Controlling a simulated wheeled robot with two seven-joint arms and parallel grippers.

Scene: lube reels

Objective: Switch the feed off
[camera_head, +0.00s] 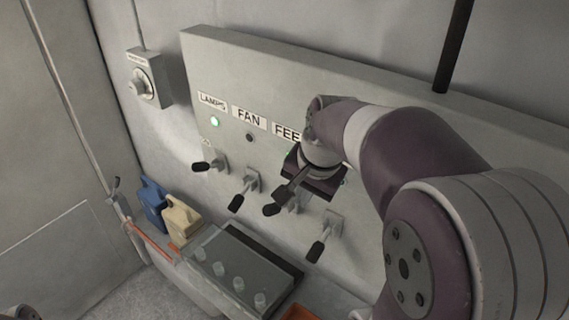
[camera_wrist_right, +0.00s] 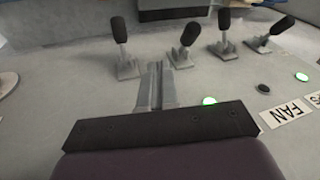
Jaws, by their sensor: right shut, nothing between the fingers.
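The feed lever (camera_head: 293,204), with a black handle, is partly covered by my right gripper (camera_head: 283,194) in the head view. The "FEE" part of its label (camera_head: 286,131) shows; my arm hides the rest. In the right wrist view the feed lever (camera_wrist_right: 182,52) stands just right of my shut, empty fingers (camera_wrist_right: 155,68). A small gap seems to separate them; contact is hard to judge. My left gripper does not show.
The lamps lever (camera_head: 215,162) has a green lit lamp (camera_head: 214,121); the fan lever (camera_head: 250,181) has a dark one (camera_head: 249,138). A fourth lever (camera_head: 322,238) stands right of feed, close to my fingers. Blue (camera_head: 151,203) and beige (camera_head: 182,219) jugs stand lower left.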

